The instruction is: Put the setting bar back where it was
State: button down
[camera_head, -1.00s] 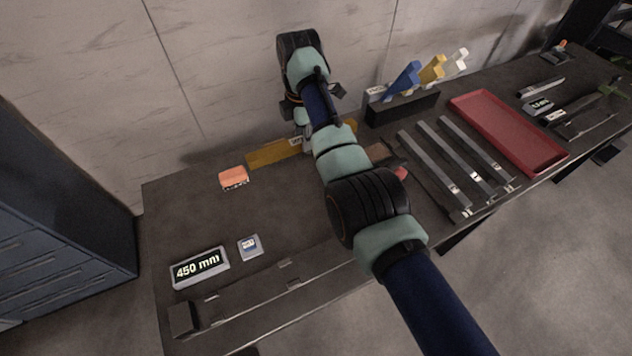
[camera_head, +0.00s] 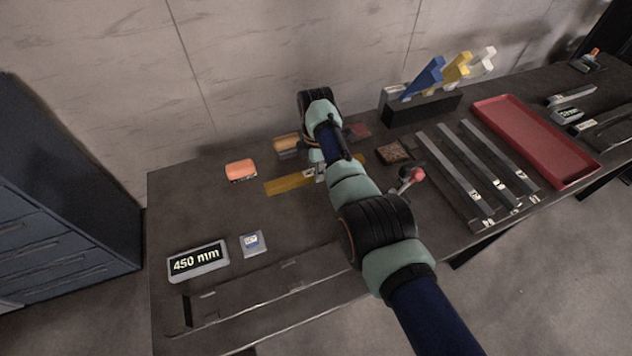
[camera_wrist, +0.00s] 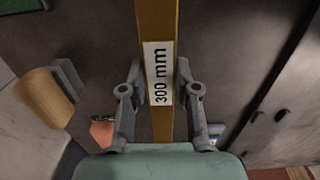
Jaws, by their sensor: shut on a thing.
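The setting bar (camera_head: 288,184) is a long brass-yellow bar with a white "300 mm" label (camera_wrist: 161,75). My gripper (camera_head: 320,173) is shut on it near the label, with one finger on each side of the bar in the wrist view (camera_wrist: 158,90). In the head view, the bar lies across the back middle of the bench, to the right of an orange block (camera_head: 241,170). My arm hides part of it. I cannot tell its exact height above the bench.
Three grey bars (camera_head: 455,165) lie at right beside a red tray (camera_head: 540,150). A black stand (camera_head: 420,108) holds blue, yellow and white pieces. A tan block (camera_head: 287,143), brown pad (camera_head: 393,152) and red knob (camera_head: 412,175) are near my arm. A "450 mm" display (camera_head: 198,261) stands front left.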

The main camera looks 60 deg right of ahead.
aim_at(316, 185)
jog(key=shift+f+b, duration=1)
jog(key=shift+f, duration=1.05)
jog(key=shift+f, duration=0.25)
jog(key=c, duration=0.8)
grip_release()
jog(key=shift+c, duration=0.2)
notch_tip(316, 185, up, 12)
jog(key=p, duration=0.4)
jog(key=shift+r+p, duration=0.2)
jog(key=shift+p, duration=0.1)
